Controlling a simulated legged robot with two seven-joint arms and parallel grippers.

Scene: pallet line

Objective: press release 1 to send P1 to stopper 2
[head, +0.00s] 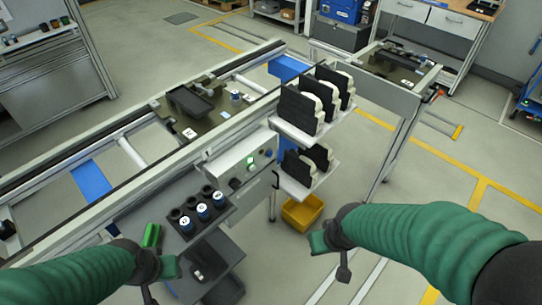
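A dark pallet (190,102) sits on the conveyor at picture centre-left, with a white tag (190,133) whose text is too small to read. A second dark pallet (398,60) is farther along at upper right. A grey control box (228,163) on the near side of the line carries small buttons, with green ones (251,162) that look lit; I cannot read which is release 1. My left gripper (160,279) is low at left, short of the box. My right gripper (331,257) is lower right of the box. Both are apart from the buttons; finger openings are unclear.
A dark holder (188,232) with several black and white-topped cylinders stands before the line. A green piece (151,235) lies beside it. White racks (296,137) with black parts stand right of the box, above a yellow bin (302,213). Open floor lies right.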

